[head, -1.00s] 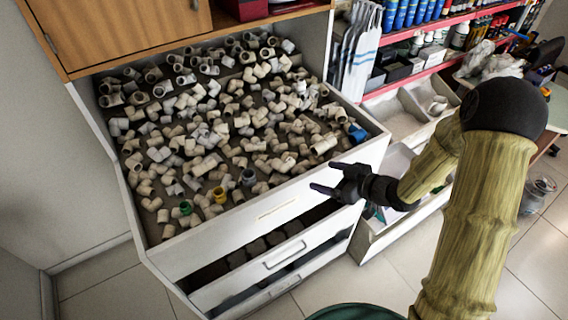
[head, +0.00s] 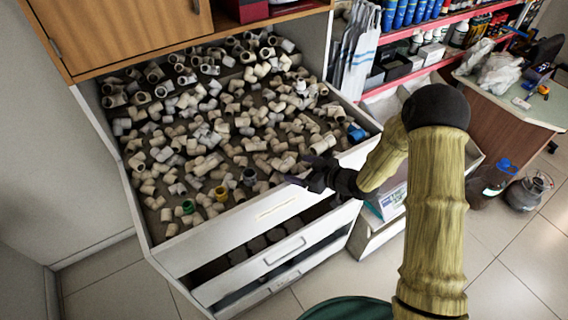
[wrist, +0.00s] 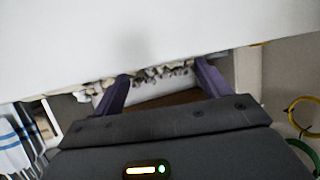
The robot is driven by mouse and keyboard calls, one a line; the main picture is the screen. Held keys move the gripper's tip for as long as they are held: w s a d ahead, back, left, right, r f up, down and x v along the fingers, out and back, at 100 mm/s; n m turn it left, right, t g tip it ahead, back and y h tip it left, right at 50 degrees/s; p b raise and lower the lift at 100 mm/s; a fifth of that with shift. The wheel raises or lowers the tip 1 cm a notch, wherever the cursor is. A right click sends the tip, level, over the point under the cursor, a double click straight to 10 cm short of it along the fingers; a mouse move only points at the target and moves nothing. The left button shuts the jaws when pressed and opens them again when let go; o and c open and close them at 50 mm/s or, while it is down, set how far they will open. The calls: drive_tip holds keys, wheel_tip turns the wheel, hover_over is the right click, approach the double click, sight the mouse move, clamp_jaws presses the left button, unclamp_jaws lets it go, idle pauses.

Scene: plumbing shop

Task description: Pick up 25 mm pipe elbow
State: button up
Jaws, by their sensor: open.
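Many white and beige pipe elbows and fittings (head: 205,165) fill the open top drawer (head: 215,245) of a white cabinet. I cannot tell which one is the 25 mm elbow. A few stand out by colour: a yellow one (head: 221,193), a green one (head: 188,206) and a blue one (head: 357,132). My gripper (head: 297,181) is open and empty, beside the drawer's front right edge. In the wrist view my gripper (wrist: 162,88) shows its two fingers apart, with fittings (wrist: 150,76) small and distant between them.
Lower drawers (head: 285,253) stand partly open below the top one. A wooden cabinet (head: 130,30) overhangs the drawer's back. Shelves with bottles (head: 425,12) and a table (head: 520,95) are at right. The tiled floor (head: 490,260) is clear at front right.

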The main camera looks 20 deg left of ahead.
sight(289, 164)
drive_tip(key=x, duration=0.1)
drive_tip(key=p+x, duration=0.1)
drive_tip(key=x, duration=0.1)
drive_tip(key=p+x, duration=0.1)
drive_tip(key=shift+w+a+f, duration=0.15)
drive_tip(key=shift+w+a, duration=0.1)
drive_tip(key=shift+w, duration=0.15)
drive_tip(key=c, duration=1.1)
drive_tip(key=shift+o, duration=0.2)
wheel_tip(289, 164, up, 10)
drive_tip(key=b, duration=0.2)
